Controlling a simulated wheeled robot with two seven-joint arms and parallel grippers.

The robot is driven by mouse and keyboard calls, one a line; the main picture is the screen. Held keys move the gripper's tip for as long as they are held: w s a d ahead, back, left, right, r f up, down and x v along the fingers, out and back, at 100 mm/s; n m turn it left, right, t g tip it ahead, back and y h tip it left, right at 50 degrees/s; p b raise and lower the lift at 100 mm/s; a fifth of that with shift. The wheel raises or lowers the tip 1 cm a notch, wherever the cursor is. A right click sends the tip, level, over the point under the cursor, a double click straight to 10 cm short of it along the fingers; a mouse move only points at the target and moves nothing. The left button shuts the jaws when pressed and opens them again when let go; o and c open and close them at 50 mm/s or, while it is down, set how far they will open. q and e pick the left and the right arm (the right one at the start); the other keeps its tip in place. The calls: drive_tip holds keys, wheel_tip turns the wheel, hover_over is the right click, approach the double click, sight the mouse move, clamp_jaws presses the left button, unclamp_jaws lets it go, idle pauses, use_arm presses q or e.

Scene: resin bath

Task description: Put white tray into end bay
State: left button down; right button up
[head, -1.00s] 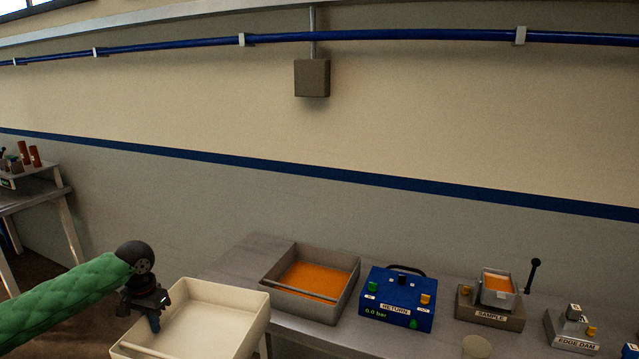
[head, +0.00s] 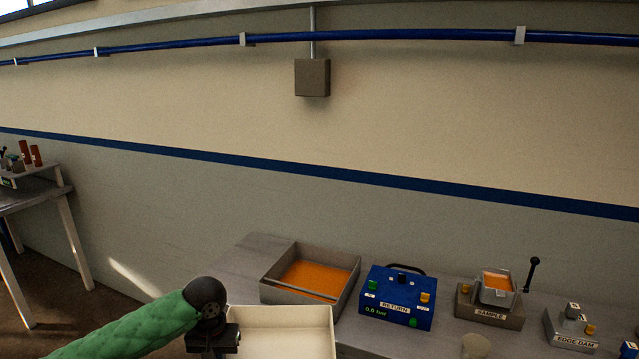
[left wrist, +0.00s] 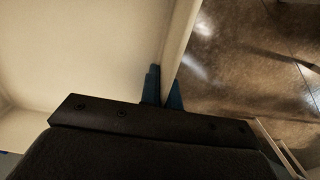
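The white tray (head: 285,318) is at the bottom of the head view, in front of the bench, with its near part cut off by the frame edge. My left gripper (left wrist: 163,88) is shut on the tray's wall, one blue finger on each side in the left wrist view. That view also shows the inside of the white tray (left wrist: 80,50). In the head view my left gripper (head: 215,343) is at the tray's left side, its fingertips hidden or out of frame. No place marked as an end bay can be made out. My right gripper is not in view.
A grey metal bath (head: 348,296) with orange resin stands at the bench's left end. Right of it are a blue RETURN box (head: 398,312), a SAMPLE unit (head: 490,318) and an EDGE DAM unit (head: 570,335). Another table (head: 40,200) stands far left, with open floor between.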

use_arm(q)
drive_tip(key=s+d+f, duration=0.1)
drive_tip(key=d+f, duration=0.1)
drive_tip(key=shift+s+d, duration=0.35)
drive_tip(key=shift+s, duration=0.05)
drive_tip(key=shift+s+f, duration=0.15)
drive_tip(key=shift+f, duration=0.2)
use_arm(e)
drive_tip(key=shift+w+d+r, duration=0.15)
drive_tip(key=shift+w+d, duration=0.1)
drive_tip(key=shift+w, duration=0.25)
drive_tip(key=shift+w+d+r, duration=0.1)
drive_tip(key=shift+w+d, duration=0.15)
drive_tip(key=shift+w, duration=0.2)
